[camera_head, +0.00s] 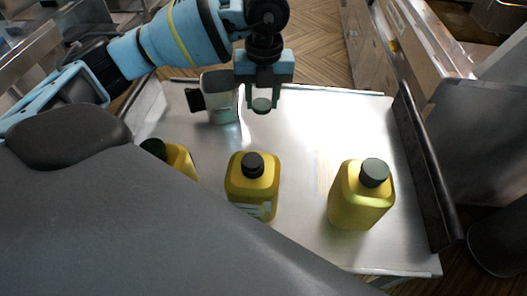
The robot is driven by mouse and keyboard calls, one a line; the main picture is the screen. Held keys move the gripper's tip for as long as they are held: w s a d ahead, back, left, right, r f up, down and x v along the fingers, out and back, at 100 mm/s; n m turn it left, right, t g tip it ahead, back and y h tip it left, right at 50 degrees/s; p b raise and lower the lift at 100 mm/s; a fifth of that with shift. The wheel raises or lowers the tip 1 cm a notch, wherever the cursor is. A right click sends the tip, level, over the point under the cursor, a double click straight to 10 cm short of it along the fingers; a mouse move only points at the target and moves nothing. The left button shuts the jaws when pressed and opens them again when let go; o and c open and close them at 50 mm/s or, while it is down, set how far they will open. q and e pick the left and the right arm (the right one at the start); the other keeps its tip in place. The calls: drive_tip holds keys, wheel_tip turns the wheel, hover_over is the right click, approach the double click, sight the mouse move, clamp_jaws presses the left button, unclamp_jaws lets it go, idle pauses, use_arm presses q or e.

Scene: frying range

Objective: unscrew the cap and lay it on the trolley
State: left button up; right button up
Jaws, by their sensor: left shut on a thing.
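My left gripper (262,98) points down over the far part of the metal trolley (300,120). It is shut on a small dark green cap (262,106), with no bottle under the cap. Whether the cap touches the trolley top is hard to tell. Three yellow bottles stand upright on the trolley: a middle one (252,190) with a black cap, a right one (360,200) with a dark grey-green cap, and a left one (180,160) with a dark green cap, partly hidden by my own body. My right gripper is out of view.
A grey-white container (221,100) with a dark part on its left side stands just left of my left gripper. The trolley top is clear right of the gripper. A dark rail (425,165) runs along its right side.

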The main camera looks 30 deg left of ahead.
sight(256, 101)
use_arm(q)
drive_tip(key=n, duration=0.4)
drive_tip(key=shift+a+r, duration=0.2)
drive_tip(key=shift+a, duration=0.15)
drive_tip(key=n, duration=0.4)
drive_tip(key=a+n, duration=0.1)
drive_tip(key=shift+r+n, duration=0.25)
drive_tip(key=shift+n, duration=0.15)
drive_tip(key=shift+f+b, duration=0.3)
drive_tip(key=shift+f, duration=4.7)
drive_tip(key=shift+f, duration=0.1)
drive_tip(key=o, duration=1.1)
wheel_tip(256, 101, up, 12)
drive_tip(key=shift+r+p, duration=0.1)
drive_tip(key=shift+p, duration=0.3)
